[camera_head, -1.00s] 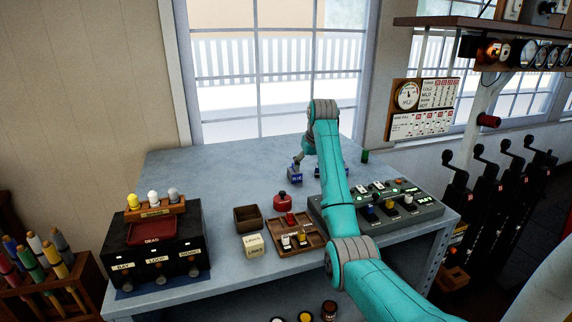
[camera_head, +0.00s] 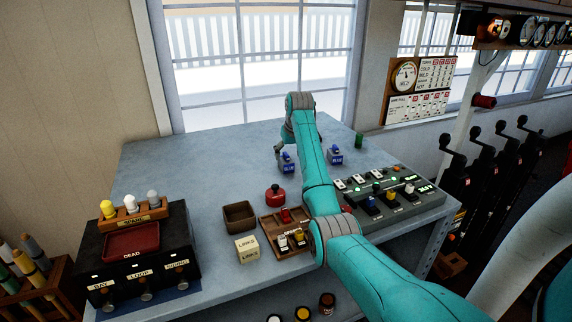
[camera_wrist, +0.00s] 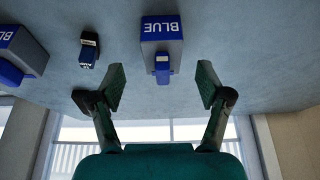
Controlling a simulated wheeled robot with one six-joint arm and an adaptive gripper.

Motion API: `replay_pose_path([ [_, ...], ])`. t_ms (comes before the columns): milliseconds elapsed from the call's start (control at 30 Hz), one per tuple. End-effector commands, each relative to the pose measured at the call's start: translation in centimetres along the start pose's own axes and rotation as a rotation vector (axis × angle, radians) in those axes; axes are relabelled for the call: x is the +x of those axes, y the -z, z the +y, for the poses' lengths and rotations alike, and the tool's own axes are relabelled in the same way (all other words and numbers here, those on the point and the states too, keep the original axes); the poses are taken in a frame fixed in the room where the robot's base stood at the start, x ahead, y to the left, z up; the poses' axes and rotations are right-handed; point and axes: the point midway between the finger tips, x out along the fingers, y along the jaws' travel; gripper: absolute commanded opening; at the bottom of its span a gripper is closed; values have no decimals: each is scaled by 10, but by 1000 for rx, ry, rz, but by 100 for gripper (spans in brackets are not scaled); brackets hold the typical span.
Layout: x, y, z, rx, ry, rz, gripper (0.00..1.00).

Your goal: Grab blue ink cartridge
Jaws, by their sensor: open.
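A blue ink cartridge (camera_head: 287,163) with a grey body and a blue label stands on the table just left of my arm. In the wrist view this cartridge (camera_wrist: 162,35), marked BLUE, lies ahead of my gripper (camera_wrist: 162,84), roughly centred between the fingertips. My gripper is open and empty, with a finger on each side and a small gap to the cartridge. A second blue cartridge (camera_head: 335,155) stands right of the arm; it also shows at the left edge of the wrist view (camera_wrist: 18,52). In the head view the fingers are small and partly hidden.
A red round container (camera_head: 275,195), a brown open box (camera_head: 239,216) and a wooden tray (camera_head: 270,226) stand nearer. A switch panel (camera_head: 400,207) is at the right. The back left table is clear.

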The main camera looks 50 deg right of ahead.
Motion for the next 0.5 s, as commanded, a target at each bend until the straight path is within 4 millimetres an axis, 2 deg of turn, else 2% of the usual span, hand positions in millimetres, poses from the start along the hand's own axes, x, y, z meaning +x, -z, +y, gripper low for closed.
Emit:
replay_pose_path([
  [300, 41, 4, -3, 0, 1, -3, 77],
  [500, 48, 4, -3, 0, 0, -1, 77],
])
